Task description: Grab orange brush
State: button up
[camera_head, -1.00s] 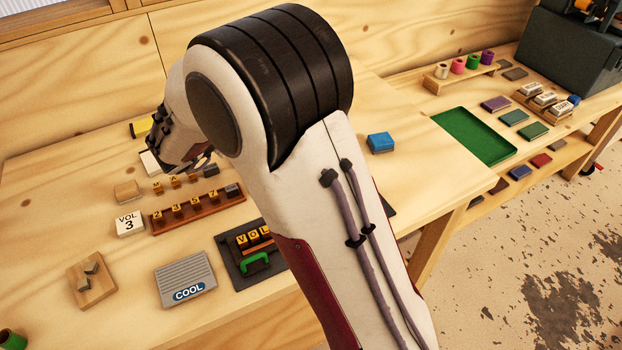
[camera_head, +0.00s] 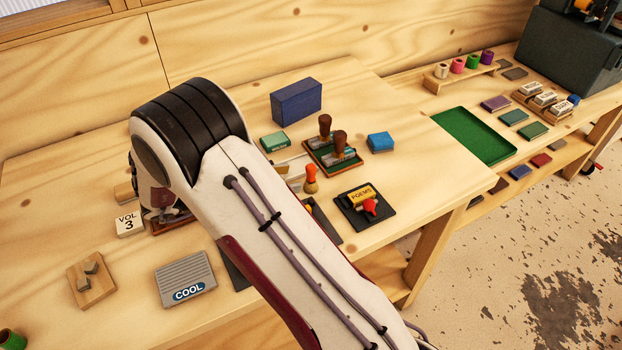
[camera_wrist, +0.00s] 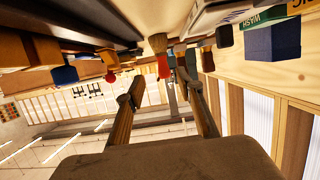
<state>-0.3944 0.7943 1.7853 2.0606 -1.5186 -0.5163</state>
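The orange brush (camera_head: 311,174) stands upright on the wooden bench, right of my arm in the head view. It has an orange handle on top and a tan lower part. In the wrist view, which is upside down, an orange-red handle with tan bristles, apparently the brush (camera_wrist: 163,66), shows beyond the fingertips. My gripper (camera_wrist: 161,78) is open, with its two fingers apart and nothing held between them. In the head view my gripper is mostly hidden behind my arm, low near the VOL 3 block.
Two brown-handled stamps (camera_head: 333,152) stand in a holder behind the brush. The VOL 3 block (camera_head: 129,224) is at the left.

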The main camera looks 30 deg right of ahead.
aim_at(306, 173)
jog(key=shift+x, duration=1.3)
jog(key=shift+w+x, duration=0.15)
jog(key=shift+x, duration=1.15)
jog(key=shift+w+x, duration=0.15)
jog(key=shift+x, duration=1.2)
jog(key=shift+r, duration=0.1)
grip_shut()
